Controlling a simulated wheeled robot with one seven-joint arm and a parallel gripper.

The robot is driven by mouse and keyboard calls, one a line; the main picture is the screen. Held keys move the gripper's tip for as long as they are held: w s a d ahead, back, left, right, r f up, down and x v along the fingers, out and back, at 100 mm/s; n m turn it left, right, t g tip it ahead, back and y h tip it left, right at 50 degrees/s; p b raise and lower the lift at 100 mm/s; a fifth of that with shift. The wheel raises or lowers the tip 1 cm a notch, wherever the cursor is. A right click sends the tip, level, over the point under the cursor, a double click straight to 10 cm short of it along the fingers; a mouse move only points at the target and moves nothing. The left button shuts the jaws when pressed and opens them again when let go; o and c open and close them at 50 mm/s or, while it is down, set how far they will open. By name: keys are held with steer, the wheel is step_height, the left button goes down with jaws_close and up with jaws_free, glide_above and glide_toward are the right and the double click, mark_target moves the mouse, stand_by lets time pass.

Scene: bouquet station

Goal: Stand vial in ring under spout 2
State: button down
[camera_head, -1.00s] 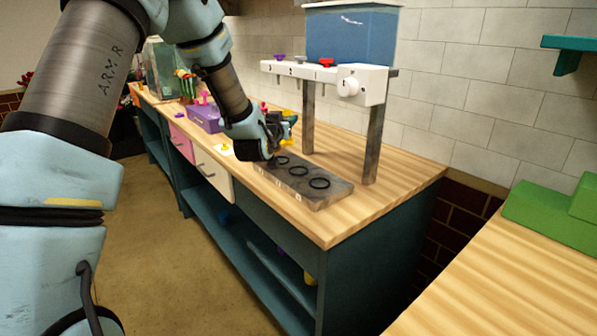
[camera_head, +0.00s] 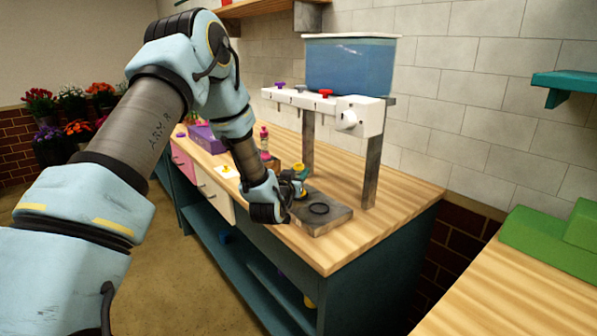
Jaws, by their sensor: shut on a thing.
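My gripper (camera_head: 296,188) is low over the grey plate (camera_head: 334,222), at the plate's left part. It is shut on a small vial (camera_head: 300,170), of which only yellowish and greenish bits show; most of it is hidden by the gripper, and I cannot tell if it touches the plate. One black ring (camera_head: 318,208) shows to the right of the gripper; the gripper covers the plate's other rings. The white spout bar (camera_head: 312,101) with purple and red knobs runs above, under the blue tank (camera_head: 350,66). The spouts themselves are too small to tell.
Grey posts (camera_head: 371,170) hold up the tank behind the plate. The counter is clear right of the plate. Green blocks (camera_head: 555,240) lie on the right counter.

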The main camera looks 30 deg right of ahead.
steer(key=shift+f, duration=0.15)
steer(key=shift+f, duration=0.15)
steer(key=c, duration=0.5)
jaws_free()
